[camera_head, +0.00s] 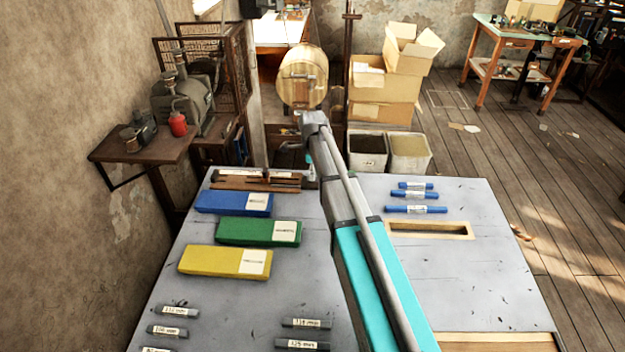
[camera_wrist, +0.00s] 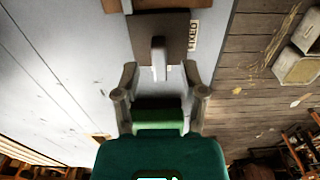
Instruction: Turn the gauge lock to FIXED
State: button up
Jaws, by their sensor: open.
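The gauge lock shows in the wrist view as a dark brown plate (camera_wrist: 174,28) with a short grey lever (camera_wrist: 158,50). The lever points toward the bottom of the picture. A white label reading FIXED (camera_wrist: 194,36) lies along the plate's right side, and the lever does not point at it. My gripper (camera_wrist: 160,72) is open, with one finger on each side of the lever's lower end. I see a gap at both sides, but cannot tell the depth. In the head view my arm largely hides the gripper and lock at the table's far edge.
The grey table (camera_head: 320,260) bears blue (camera_head: 220,202), green (camera_head: 245,231) and yellow (camera_head: 210,259) boxes left of my arm. Small blue bars (camera_head: 417,209) and a framed slot (camera_head: 440,230) lie right. Bins (camera_head: 410,155) stand beyond the far edge.

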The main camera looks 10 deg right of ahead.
jog(key=shift+f+b, duration=0.5)
jog(key=shift+f, duration=0.2)
grip_shut()
